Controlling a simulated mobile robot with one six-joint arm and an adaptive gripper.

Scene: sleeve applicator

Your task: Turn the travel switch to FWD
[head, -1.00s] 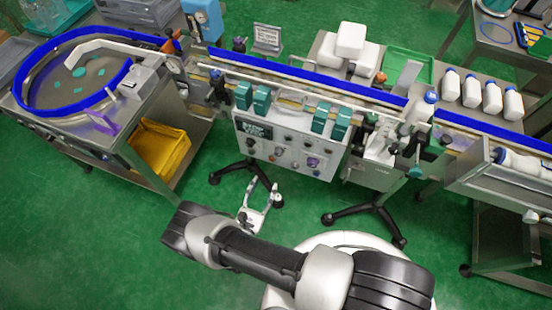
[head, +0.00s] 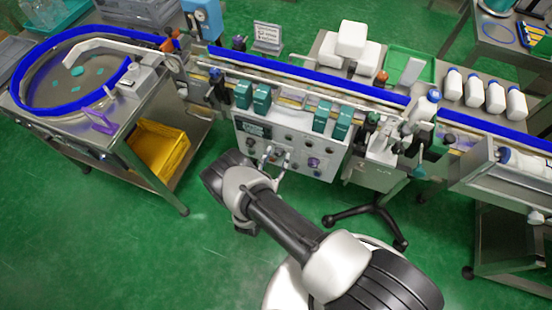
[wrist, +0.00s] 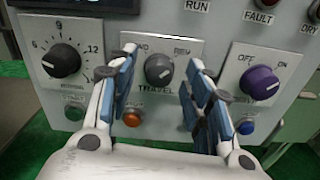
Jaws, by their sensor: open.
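The travel switch (wrist: 158,69) is a grey round knob on a light plate marked TRAVEL, in the middle of the wrist view. Its upper-left label is partly covered by a finger, and the upper-right label looks like REV. Which way the knob points is hard to tell. My gripper (wrist: 163,62) is open, with blue-padded fingers to the left and right of the knob and nothing held. I cannot tell whether the fingertips reach around it. In the head view my gripper (head: 273,158) is in front of the control panel (head: 327,170), hiding part of it.
A black numbered dial (wrist: 62,60) is left of the switch; a purple OFF/ON knob (wrist: 260,82) is right. An orange button (wrist: 133,118), a green button (wrist: 74,112) and a blue button (wrist: 246,126) are below. A conveyor (head: 300,75) runs behind the panel.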

